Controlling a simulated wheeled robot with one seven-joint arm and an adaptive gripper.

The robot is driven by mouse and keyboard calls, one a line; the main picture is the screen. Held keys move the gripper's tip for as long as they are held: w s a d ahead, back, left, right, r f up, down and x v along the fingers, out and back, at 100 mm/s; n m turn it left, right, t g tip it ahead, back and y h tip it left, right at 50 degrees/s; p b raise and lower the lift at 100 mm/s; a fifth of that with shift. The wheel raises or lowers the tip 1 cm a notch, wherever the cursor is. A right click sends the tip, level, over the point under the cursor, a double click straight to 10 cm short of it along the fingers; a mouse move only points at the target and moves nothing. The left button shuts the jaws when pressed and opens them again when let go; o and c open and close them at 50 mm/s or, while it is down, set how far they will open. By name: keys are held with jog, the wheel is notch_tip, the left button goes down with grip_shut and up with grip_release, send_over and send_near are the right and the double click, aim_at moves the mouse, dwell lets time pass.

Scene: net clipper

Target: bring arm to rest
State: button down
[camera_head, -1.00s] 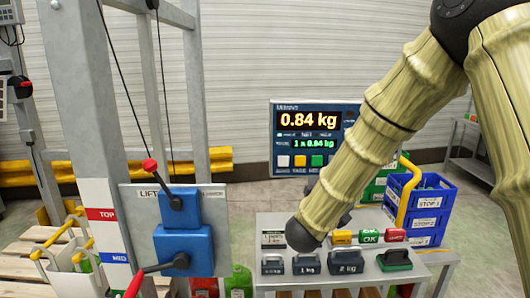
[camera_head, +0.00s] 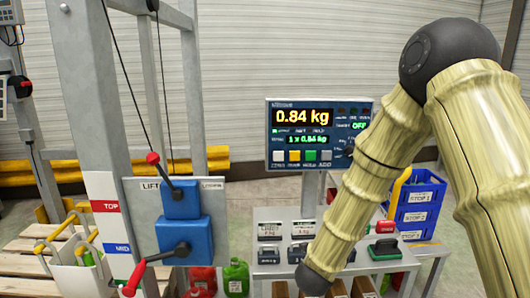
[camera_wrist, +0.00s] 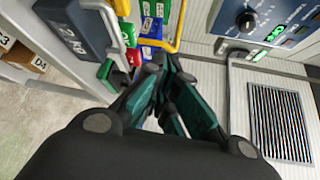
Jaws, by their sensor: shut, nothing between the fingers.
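My arm (camera_head: 375,150) is bent. Its forearm slants down to the left, and its dark lower joint (camera_head: 313,281) is in front of the weighing bench. My gripper itself does not show in the head view. In the wrist view my gripper (camera_wrist: 165,74) has its dark teal fingers together, with nothing held between them. A large dark part of my own wrist fills the lower part of that view.
A scale display (camera_head: 318,133) reads 0.84 kg behind the forearm. A blue lift control box (camera_head: 178,240) with red-knobbed levers stands left of the arm. Blue crates (camera_head: 420,205) stand at the right. A vented panel (camera_wrist: 281,122) is right of the fingers in the wrist view.

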jog(key=s+f+n+g+y, duration=0.3)
jog(key=s+f+n, duration=0.55)
jog(key=f, duration=0.55)
jog(key=s+f+n+g+y, duration=0.3)
jog(key=s+f+n, duration=0.5)
jog(key=f, duration=0.7)
jog(key=s+f+n+g+y, duration=0.1)
jog(key=s+f+n+g, duration=0.3)
jog(key=s, duration=1)
jog(key=s+f+n+g+y, duration=0.1)
jog(key=s+f+n+g, duration=0.2)
jog(key=s, duration=1.1)
notch_tip(320, 180, down, 4)
jog(key=n, duration=0.2)
jog(key=shift+s+f+n+g+y, duration=0.25)
jog(key=shift+s+n+g+y, duration=0.1)
jog(key=shift+g+y, duration=0.05)
